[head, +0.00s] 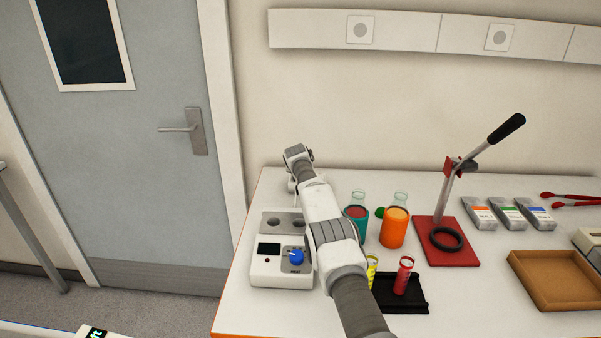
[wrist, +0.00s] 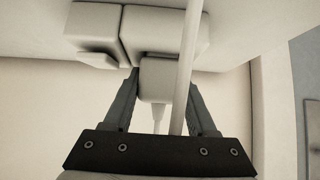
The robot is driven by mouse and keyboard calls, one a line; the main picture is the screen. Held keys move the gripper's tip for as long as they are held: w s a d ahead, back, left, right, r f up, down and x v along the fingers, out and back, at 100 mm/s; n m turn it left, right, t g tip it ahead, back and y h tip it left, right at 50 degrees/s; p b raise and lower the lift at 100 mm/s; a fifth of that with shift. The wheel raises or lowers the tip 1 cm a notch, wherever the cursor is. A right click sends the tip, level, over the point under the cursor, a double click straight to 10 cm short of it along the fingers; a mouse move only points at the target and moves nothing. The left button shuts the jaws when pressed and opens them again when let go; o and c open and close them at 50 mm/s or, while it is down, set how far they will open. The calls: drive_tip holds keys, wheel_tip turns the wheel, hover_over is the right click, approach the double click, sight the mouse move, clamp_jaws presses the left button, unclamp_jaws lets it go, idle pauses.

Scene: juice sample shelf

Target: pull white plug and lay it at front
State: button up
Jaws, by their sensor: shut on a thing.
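In the wrist view my gripper (wrist: 161,88) has its two dark fingers on either side of a small white plug (wrist: 156,72) and is shut on it. The plug's far end lies against or close to a pale block (wrist: 168,35); I cannot tell whether it is still seated.
A white device with a blue knob (head: 297,257) stands left of my arm. Teal (head: 356,224) and orange (head: 395,228) containers, a black rack (head: 411,306) with tubes and a red-based lever press (head: 462,252) stand to its right.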

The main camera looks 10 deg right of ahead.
clamp_jaws()
drive_tip(key=shift+w+r, duration=0.1)
drive_tip(key=shift+r, duration=0.6)
drive_tip(key=shift+r+p, duration=0.1)
drive_tip(key=shift+p, duration=0.2)
drive_tip(key=shift+r+p, duration=1.35)
drive_tip(key=shift+r, duration=0.15)
